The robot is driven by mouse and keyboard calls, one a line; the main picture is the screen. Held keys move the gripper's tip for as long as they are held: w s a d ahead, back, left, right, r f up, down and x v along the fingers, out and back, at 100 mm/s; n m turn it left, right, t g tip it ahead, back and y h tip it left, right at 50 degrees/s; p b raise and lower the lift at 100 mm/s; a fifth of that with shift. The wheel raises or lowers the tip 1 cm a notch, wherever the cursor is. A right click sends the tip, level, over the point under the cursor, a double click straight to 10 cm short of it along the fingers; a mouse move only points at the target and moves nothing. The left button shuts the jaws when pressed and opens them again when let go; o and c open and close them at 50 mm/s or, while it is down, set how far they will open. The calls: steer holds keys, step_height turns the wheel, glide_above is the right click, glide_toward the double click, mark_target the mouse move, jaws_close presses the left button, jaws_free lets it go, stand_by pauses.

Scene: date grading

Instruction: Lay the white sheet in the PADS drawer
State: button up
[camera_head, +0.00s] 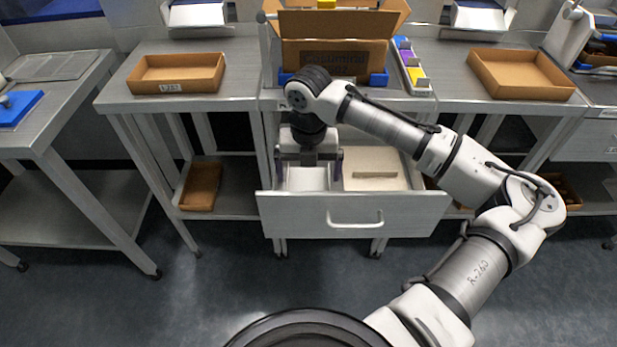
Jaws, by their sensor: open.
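An open drawer (350,218) with a silver front and a bar handle stands out from under the middle bench; no PADS label is readable. A white sheet (307,179) shows in its left part, between and just below my fingers. My gripper (309,172) points down into the left part of the drawer, its fingers spread wide on either side of the white piece. I cannot tell whether the fingers touch it. The arm and gripper body hide the back of the drawer's left part.
The drawer's right part holds a flat beige stack (375,168) with a small bar on it. An open cardboard box (333,55) stands on the bench above. Brown trays sit on the left bench (178,73) and right bench (520,72). The floor in front is clear.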

step_height(320, 180, up, 9)
steer(key=shift+f, duration=0.1)
steer(key=shift+c, duration=0.3)
stand_by(1.1)
